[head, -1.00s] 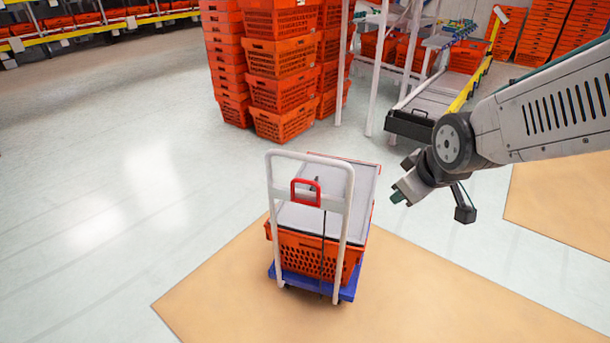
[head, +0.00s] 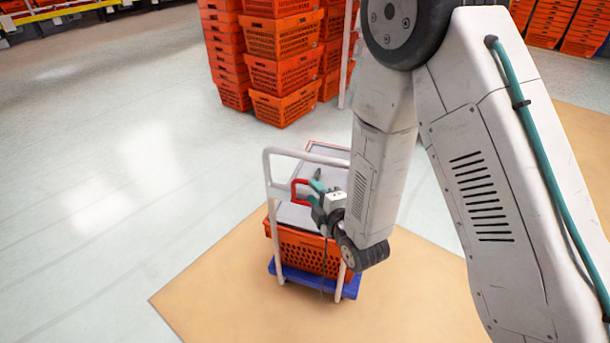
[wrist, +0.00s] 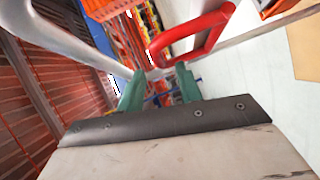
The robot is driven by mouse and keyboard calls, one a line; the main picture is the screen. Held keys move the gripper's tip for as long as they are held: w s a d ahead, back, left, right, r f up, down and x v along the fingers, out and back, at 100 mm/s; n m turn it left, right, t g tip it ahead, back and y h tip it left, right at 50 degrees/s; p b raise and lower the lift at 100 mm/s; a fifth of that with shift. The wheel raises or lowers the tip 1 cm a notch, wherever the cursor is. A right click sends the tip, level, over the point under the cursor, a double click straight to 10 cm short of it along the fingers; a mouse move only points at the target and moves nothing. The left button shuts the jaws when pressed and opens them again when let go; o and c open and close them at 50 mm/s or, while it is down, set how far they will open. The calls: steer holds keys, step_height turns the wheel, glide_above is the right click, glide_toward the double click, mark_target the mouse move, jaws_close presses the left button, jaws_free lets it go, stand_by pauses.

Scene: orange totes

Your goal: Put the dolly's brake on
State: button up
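The dolly has a blue deck (head: 350,289) and a white tubular push handle (head: 268,180). A red loop-shaped lever (head: 294,187) sits on the handle's crossbar, and a thin dark cable hangs below it. My gripper (head: 316,193) is at the crossbar, just right of the red lever, and hides part of it. In the wrist view the two green fingers (wrist: 160,76) are apart, with the red lever (wrist: 208,28) just beyond and to the right of them. I cannot tell whether a finger touches it.
An orange tote (head: 300,250) with a grey lid rides on the dolly. Stacks of orange totes (head: 285,75) stand behind it. My arm covers the view to the right of the dolly. The floor to the left is clear.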

steer(key=x, duration=0.7)
steer(key=shift+w+d, duration=0.25)
steer(key=shift+d, duration=0.1)
steer(key=shift+r, duration=0.1)
jaws_close()
steer(key=shift+a, duration=0.1)
